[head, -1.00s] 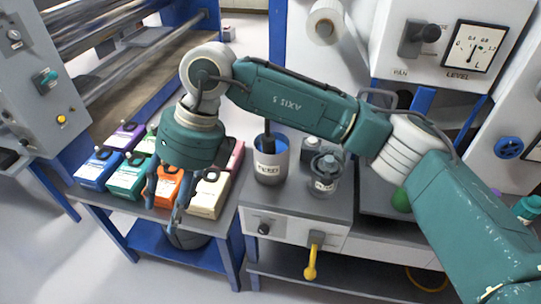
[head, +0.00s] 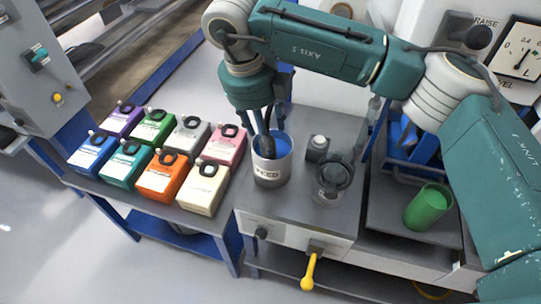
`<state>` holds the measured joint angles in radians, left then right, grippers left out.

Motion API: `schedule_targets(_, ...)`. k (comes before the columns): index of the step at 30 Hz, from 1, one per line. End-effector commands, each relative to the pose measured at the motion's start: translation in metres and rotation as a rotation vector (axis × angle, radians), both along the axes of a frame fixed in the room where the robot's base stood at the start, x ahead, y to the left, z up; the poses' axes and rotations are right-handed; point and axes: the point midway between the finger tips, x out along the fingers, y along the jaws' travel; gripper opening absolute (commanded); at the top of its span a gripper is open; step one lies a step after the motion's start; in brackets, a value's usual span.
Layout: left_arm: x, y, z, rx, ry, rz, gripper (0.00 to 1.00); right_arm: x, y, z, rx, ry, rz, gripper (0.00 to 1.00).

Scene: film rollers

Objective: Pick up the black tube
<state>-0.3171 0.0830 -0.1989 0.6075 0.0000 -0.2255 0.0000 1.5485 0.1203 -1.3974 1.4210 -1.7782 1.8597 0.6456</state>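The black tube (head: 268,146) stands in a grey cup labelled FEED (head: 271,170), leaning against its inner side; its lower end is hidden by the cup wall. Blue shows inside the cup around it. My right gripper (head: 272,122), on the arm coming in from the right, points down over the cup. Its fingers are apart and reach down around the tube's upper part. I cannot tell whether they touch it. My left gripper is not in view.
Several coloured boxes with black rings, such as an orange one (head: 163,180), fill the left table. A clear round jar (head: 333,180) and a small grey bottle (head: 317,149) stand right of the cup. A green cup (head: 428,207) lies farther right. A yellow lever (head: 309,268) sticks out in front.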

Motion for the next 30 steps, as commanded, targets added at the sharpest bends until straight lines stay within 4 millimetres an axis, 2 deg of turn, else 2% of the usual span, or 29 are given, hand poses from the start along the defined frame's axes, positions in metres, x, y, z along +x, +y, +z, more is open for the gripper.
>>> schedule_targets(2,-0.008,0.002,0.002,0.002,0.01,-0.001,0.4,0.001,-0.001,-0.004,0.001,-0.001,0.0,0.5)
schedule_targets(4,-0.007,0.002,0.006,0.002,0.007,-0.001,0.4,0.001,-0.001,-0.009,0.0,0.001,0.0,0.5)
schedule_targets(9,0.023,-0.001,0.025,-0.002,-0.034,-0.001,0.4,0.005,0.001,-0.032,0.0,0.004,0.0,0.5)
schedule_targets(13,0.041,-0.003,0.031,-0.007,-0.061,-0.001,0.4,0.007,-0.001,-0.05,0.001,0.002,0.0,0.5)
schedule_targets(17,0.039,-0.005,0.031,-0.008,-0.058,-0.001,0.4,0.008,-0.002,-0.057,0.001,0.001,0.001,0.5)
schedule_targets(22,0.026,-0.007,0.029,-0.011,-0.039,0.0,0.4,0.009,-0.002,-0.058,0.001,0.0,0.001,0.5)
schedule_targets(23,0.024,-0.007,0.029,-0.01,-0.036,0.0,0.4,0.008,-0.002,-0.057,0.001,0.0,0.001,0.46)
schedule_targets(28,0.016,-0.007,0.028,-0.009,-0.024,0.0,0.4,0.008,-0.002,-0.057,0.001,0.0,0.001,0.12)
schedule_targets(29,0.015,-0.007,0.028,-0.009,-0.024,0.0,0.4,0.008,-0.002,-0.057,0.001,0.0,0.001,0.07)
schedule_targets(30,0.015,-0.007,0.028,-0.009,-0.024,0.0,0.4,0.008,-0.002,-0.057,0.001,0.0,0.001,0.07)
